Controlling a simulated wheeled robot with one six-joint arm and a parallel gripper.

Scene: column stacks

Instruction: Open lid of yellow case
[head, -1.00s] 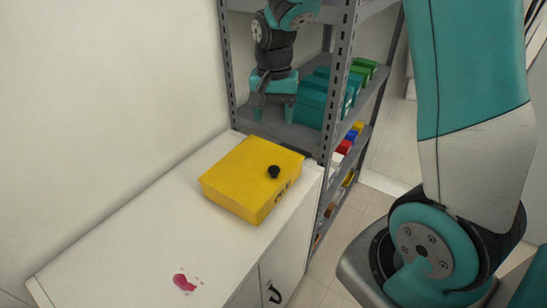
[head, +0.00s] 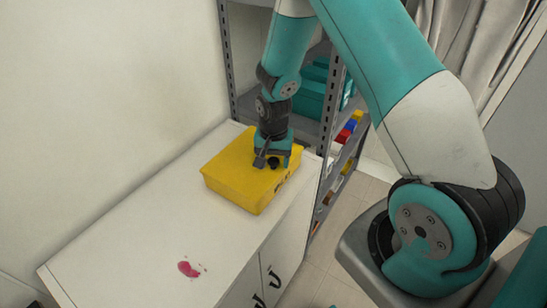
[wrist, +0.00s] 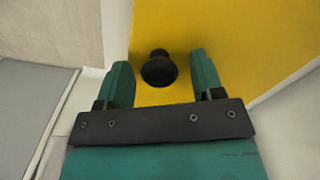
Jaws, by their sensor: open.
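The yellow case (head: 232,178) sits on the white cabinet top with its lid shut. A round black knob stands on the lid; in the wrist view the knob (wrist: 159,68) lies between and slightly beyond the fingertips. My gripper (head: 267,161) is just above the right part of the lid, pointing down. In the wrist view my gripper (wrist: 159,75) is open, a teal finger on each side of the knob, with gaps visible on both sides. In the head view the gripper partly covers the knob and lid.
The white cabinet top (head: 130,245) is clear in front of the case except for a red stain (head: 189,269). A grey metal shelf (head: 330,130) with teal bins (head: 308,98) stands close behind the case. A wall runs along the left.

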